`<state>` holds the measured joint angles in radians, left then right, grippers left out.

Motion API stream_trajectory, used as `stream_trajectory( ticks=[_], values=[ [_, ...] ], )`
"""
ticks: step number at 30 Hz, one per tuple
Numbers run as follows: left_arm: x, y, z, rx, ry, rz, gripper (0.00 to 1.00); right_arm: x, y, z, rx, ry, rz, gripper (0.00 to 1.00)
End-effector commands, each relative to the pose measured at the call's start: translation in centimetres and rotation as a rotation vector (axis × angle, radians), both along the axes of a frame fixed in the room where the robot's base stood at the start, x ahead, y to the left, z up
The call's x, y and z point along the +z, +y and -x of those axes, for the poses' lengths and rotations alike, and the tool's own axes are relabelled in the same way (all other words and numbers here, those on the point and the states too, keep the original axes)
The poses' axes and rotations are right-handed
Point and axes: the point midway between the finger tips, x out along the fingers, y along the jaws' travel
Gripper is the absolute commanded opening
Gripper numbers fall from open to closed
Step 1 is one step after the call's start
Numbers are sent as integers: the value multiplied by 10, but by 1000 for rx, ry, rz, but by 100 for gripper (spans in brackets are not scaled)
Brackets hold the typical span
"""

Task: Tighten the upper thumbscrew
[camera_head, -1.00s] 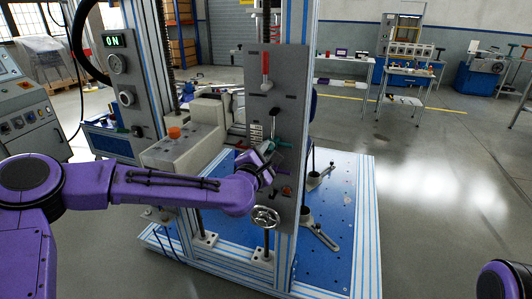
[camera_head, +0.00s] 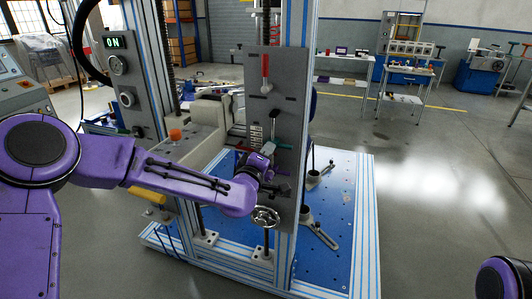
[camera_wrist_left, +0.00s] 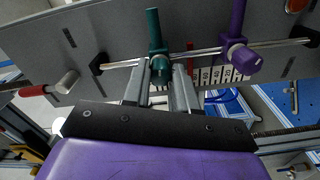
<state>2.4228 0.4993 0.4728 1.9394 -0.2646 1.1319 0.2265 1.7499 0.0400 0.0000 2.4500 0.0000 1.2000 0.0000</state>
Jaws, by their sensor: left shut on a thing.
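A green clamp (camera_wrist_left: 154,35) and a purple clamp (camera_wrist_left: 236,40) sit on a thin metal rod (camera_wrist_left: 205,50) along the grey panel. The green clamp (camera_head: 284,146) is the upper one in the head view. My left gripper (camera_head: 267,150) is at the panel beside it. In the left wrist view my left gripper (camera_wrist_left: 163,80) has its fingers around the green clamp's screw end, which they partly hide. The purple clamp's round thumbscrew (camera_wrist_left: 247,61) stands free to the right of the fingers. My right gripper is out of view.
The grey panel (camera_head: 287,90) stands on a blue-and-silver frame and carries a red lever (camera_head: 265,70) above and a handwheel (camera_head: 265,217) below. A printed scale (camera_wrist_left: 220,74) lies near the rod. The blue base (camera_head: 335,240) spreads to the right; open floor lies beyond.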

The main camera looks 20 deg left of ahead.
Motion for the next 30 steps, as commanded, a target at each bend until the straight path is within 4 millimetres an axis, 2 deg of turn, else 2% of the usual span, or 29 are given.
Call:
stream_trajectory(
  ticks=[6,15,30],
  values=[
    [1,0,0,0,-6,-175,0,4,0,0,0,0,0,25],
    [0,0,0,0,-11,-333,0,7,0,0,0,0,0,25],
    [-1,0,0,-1,-13,-396,0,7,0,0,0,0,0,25]
  ],
)
